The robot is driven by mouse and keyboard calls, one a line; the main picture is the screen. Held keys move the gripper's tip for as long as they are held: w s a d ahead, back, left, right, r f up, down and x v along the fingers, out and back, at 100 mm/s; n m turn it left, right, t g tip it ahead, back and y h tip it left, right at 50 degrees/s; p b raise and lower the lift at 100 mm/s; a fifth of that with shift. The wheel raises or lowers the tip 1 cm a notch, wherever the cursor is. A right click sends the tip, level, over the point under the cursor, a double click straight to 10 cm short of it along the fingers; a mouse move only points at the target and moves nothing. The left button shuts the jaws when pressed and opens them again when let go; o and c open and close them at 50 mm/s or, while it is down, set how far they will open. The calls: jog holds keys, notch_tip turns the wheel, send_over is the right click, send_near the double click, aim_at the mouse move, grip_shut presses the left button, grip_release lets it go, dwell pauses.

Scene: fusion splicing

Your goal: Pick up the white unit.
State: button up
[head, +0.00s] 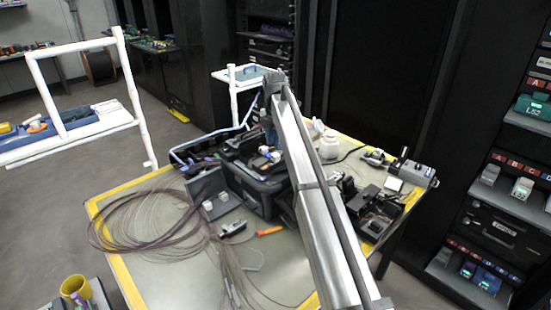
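I cannot tell which one the task means. A rounded white object (327,146) also sits at the back of the table. My silver arm rises from the bottom right over the table. Its far end bends down behind the link above the black case, well left of the rack. My gripper's fingers cannot be made out there.
The table (150,205) with yellow edges holds coiled fibre (130,230), a black case (250,190), an orange-handled tool (269,231) and a grey device (415,174). The rack also has a teal unit (535,106) above and blue units (486,280) below. A white-framed cart stands left.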

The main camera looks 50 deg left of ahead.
aim_at(275, 154)
jog(key=shift+w+a+f, duration=0.1)
jog(key=shift+w+f, duration=0.05)
jog(key=shift+f, duration=1.15)
jog(key=shift+w+a+f, duration=0.1)
jog(key=shift+w+f, duration=0.05)
jog(key=shift+f, duration=1.15)
jog(key=shift+c, duration=0.3)
grip_shut()
